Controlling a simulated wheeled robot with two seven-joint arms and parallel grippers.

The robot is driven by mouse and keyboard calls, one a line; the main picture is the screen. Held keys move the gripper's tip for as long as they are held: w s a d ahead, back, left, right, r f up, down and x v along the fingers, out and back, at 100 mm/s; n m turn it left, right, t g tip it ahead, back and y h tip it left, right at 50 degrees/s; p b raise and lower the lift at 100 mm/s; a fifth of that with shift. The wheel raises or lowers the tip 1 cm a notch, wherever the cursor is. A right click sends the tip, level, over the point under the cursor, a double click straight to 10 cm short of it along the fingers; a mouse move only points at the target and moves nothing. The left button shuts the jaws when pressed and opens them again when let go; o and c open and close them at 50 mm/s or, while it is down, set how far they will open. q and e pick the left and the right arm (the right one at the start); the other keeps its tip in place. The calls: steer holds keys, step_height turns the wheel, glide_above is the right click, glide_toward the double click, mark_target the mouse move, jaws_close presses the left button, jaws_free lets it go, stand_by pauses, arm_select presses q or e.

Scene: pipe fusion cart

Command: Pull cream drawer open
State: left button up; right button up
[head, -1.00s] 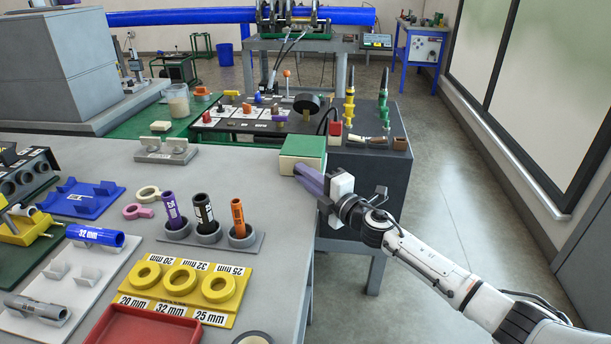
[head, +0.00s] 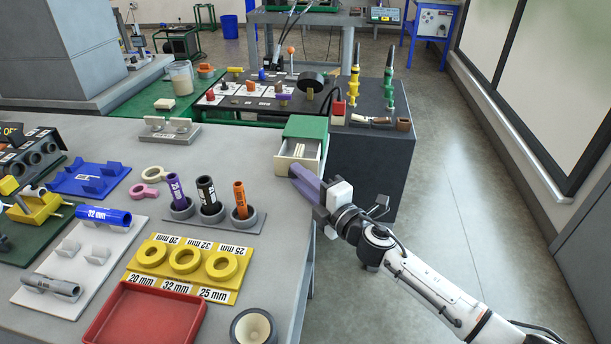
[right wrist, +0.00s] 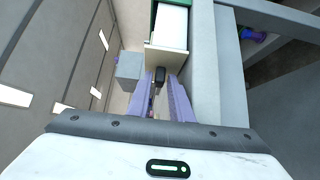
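The cream drawer (head: 284,166) stands pulled out of its small green-topped box (head: 306,127) at the right back corner of the grey table. Pale sticks lie inside it. My right gripper (head: 295,174) is at the drawer's front, with its purple fingers pointing at it. In the right wrist view the cream drawer front (right wrist: 158,57) shows ahead of the fingers, and a dark handle (right wrist: 160,74) sits between the fingertips. The right gripper appears shut on this handle. My left gripper is not in view.
A grey holder with several upright tubes (head: 208,212), a yellow ring plate (head: 186,262) and a red tray (head: 146,315) stand left of the drawer. A dark cabinet (head: 372,170) stands behind it. The floor on the right is free.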

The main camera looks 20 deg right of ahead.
steer(key=v, duration=1)
steer(key=shift+s, duration=0.2)
steer(key=shift+d, duration=0.1)
steer(key=s+d+f+m+g+h, duration=0.25)
steer(key=s+f+m+h, duration=0.2)
steer(key=s+m, duration=0.3)
steer(key=s+d+f+m+g+h, duration=0.2)
steer(key=s+f+m+g+h, duration=0.15)
steer(key=s+f+m, duration=0.35)
steer(key=s+a+f+m+g+y, duration=0.15)
steer(key=s+g, duration=0.25)
steer(key=s, duration=0.4)
steer(key=s+a+f+m+g+y, duration=0.1)
steer(key=s+a+m+g+y, duration=0.2)
steer(key=s, duration=0.5)
steer(key=w+a+f+t, duration=0.2)
steer(key=f, duration=0.4)
steer(key=w+a+f+t, duration=0.2)
steer(key=a+f, duration=0.1)
steer(key=f, duration=0.3)
steer(key=shift+f+y, duration=0.25)
steer(key=shift+y, duration=0.1)
